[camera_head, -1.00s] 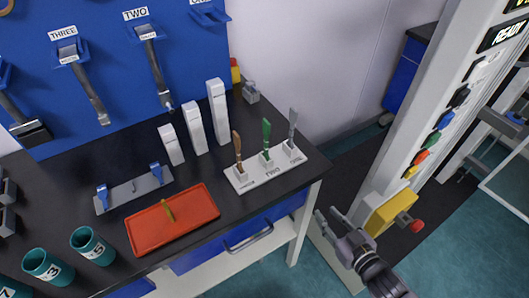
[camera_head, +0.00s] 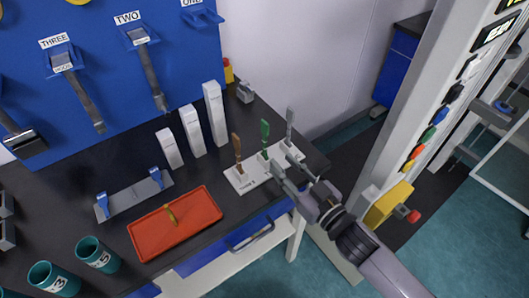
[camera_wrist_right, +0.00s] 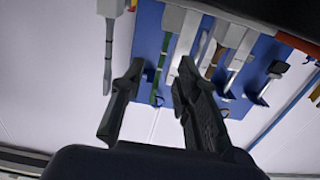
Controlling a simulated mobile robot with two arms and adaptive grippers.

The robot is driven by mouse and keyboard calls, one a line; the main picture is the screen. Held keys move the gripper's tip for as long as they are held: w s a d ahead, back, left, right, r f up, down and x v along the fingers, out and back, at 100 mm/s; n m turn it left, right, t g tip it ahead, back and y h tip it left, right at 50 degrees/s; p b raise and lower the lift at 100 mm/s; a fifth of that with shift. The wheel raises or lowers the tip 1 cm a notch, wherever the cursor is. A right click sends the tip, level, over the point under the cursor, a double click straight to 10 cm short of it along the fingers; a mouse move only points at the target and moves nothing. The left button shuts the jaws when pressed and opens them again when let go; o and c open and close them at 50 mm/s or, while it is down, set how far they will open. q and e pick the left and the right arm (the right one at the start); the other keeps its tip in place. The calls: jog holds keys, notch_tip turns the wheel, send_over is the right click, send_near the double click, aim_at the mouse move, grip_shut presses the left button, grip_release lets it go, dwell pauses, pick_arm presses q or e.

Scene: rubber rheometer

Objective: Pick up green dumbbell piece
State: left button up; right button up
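The green dumbbell piece (camera_head: 265,138) stands upright in the middle slot of a white holder (camera_head: 240,181) on the black bench. A brown piece (camera_head: 237,147) stands to its left and a grey piece (camera_head: 290,124) to its right. My right gripper (camera_head: 281,165) is open and empty, just in front of the holder's right part. In the right wrist view the green piece (camera_wrist_right: 157,68) shows beyond and between my two open fingers (camera_wrist_right: 155,85), apparently untouched. The grey piece (camera_wrist_right: 108,55) is left of it. My left gripper is not in view.
A red tray (camera_head: 147,246) with a yellow-brown piece (camera_head: 172,214) lies left of the holder. White upright blocks (camera_head: 214,115) stand behind. A machine column (camera_head: 400,110) with buttons and a yellow box (camera_head: 387,205) is at right. Teal cups (camera_head: 97,254) stand front left.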

aim_at(266, 147)
jog(key=x, duration=0.3)
jog(key=shift+d, duration=0.1)
jog(key=shift+w+a+r, duration=0.1)
jog(key=shift+w+a, duration=0.05)
jog(key=shift+a, duration=0.05)
jog(key=p+x, duration=0.1)
jog(key=x, duration=0.3)
jog(key=shift+w+a+p, duration=0.15)
jog(key=shift+a+p, duration=0.15)
jog(key=shift+a, duration=0.15)
jog(key=shift+c, duration=0.4)
grip_shut()
